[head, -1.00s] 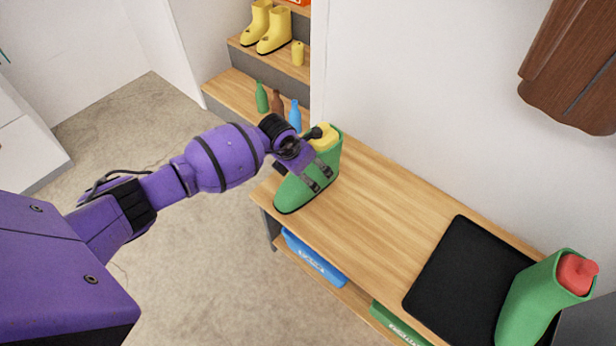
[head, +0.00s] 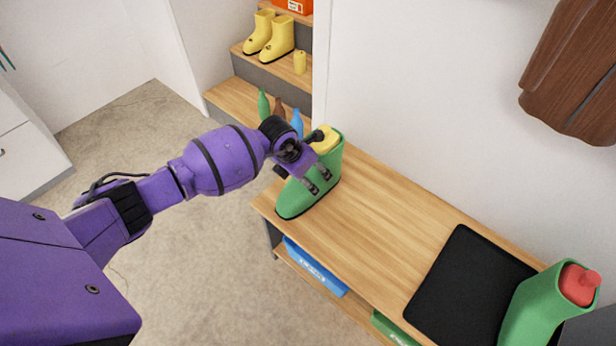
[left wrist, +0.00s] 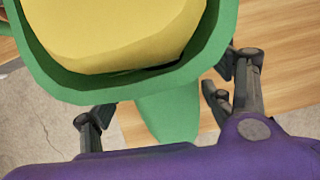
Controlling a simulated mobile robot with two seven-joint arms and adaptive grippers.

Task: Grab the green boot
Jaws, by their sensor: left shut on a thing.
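A green boot (head: 304,196) with a yellow object (head: 326,139) in its opening stands on the left end of the wooden bench. My left gripper (head: 316,184) is at this boot's shaft and shut on it. In the left wrist view the boot's green rim (left wrist: 75,92) and the yellow object fill the upper part, with the fingers on both sides of the shaft. A second green boot (head: 532,306) with a red object (head: 579,284) in its opening stands at the bench's right end. My right gripper is not in view.
A black mat (head: 468,285) lies on the wooden bench (head: 375,220). A blue box (head: 315,266) sits on the shelf below. Yellow boots (head: 270,36) and bottles stand on stepped shelves behind. A brown coat (head: 580,75) hangs at upper right.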

